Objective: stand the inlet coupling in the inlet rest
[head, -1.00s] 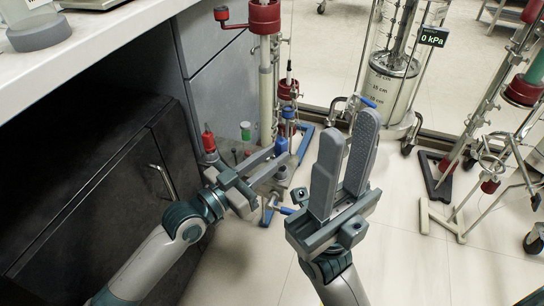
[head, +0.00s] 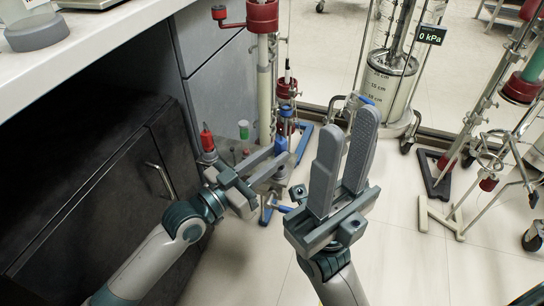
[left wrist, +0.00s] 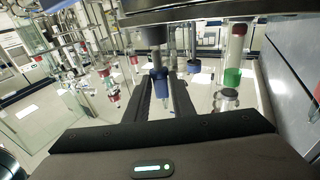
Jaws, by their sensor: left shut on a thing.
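My left gripper (head: 279,161) reaches in from the left, low beside the glass column, shut on a blue piece, which I take to be the inlet coupling (head: 281,144). The blue piece also shows between the two dark fingers in the left wrist view (left wrist: 159,77). It looks roughly upright at the fingertips. The fingers hide its lower part, and I cannot tell whether it touches anything below. I cannot make out the inlet rest clearly. My right gripper (head: 349,122) is open and empty, its two grey fingers pointing up and apart.
Beside the left gripper stand a red-topped piece (head: 207,140) and a green-capped piece (head: 244,130). A column with red collars (head: 264,80) rises behind. A dark cabinet (head: 95,190) is at left, and glassware stands (head: 470,150) are at right. The front floor is clear.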

